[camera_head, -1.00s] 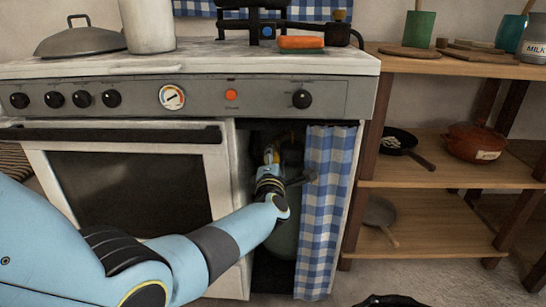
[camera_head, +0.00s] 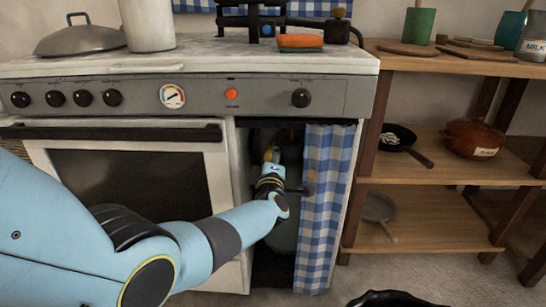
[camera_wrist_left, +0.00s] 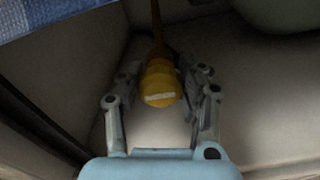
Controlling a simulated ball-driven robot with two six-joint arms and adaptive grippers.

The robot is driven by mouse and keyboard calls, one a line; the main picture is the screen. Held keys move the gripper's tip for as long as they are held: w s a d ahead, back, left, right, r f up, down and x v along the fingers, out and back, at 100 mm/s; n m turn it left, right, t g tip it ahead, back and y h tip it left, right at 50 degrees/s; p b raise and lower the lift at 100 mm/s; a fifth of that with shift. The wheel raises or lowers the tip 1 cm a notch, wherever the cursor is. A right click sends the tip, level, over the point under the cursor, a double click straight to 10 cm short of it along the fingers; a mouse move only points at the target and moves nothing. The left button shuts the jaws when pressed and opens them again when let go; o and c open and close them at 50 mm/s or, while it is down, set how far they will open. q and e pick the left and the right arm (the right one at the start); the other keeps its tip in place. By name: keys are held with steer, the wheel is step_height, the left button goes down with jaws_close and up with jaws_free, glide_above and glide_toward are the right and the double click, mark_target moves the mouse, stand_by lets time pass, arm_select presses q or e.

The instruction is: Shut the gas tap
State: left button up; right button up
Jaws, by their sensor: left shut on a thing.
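The gas tap has a yellow knob with a white stripe, seen in the left wrist view (camera_wrist_left: 160,84). The stripe lies nearly level across the picture, and an orange-brown hose (camera_wrist_left: 157,36) runs upward behind the knob. My left gripper (camera_wrist_left: 162,78) has one finger on each side of the knob and is shut on it. In the head view my left gripper (camera_head: 270,160) reaches into the open cupboard right of the oven. The grey-green gas bottle (camera_head: 284,238) stands there, partly hidden by my arm and the curtain. My right gripper does not show.
A blue checked curtain (camera_head: 322,225) hangs at the cupboard's right side, close to my left wrist. The oven door (camera_head: 125,185) is left of the opening. A wooden shelf (camera_head: 455,170) with pans stands at the right.

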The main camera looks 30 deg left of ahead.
arm_select(q)
steer(key=shift+f, duration=0.1)
steer(key=o, duration=1.2)
steer(key=v, duration=1.2)
